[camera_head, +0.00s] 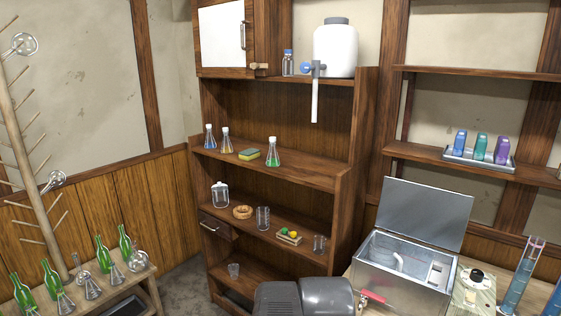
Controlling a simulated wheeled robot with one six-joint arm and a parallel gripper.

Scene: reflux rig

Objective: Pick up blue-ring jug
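I cannot single out a blue-ring jug, because no blue ring shows clearly on any vessel. Clear glass vessels stand on the wooden shelf unit: a tall beaker-like one (263,218) and a smaller one (320,243) on the lower middle shelf, and another (233,269) on the bottom shelf. They are too small to tell any ring colour. Grey rounded parts at the bottom middle seem to be my own arm. My gripper is not in view.
A metal bath (405,280) with its lid raised stands at the lower right. Tall blue cylinders (521,278) are at the far right. Green bottles (103,254) and small flasks crowd a low bench at left. A white tank (335,50) sits on the top shelf.

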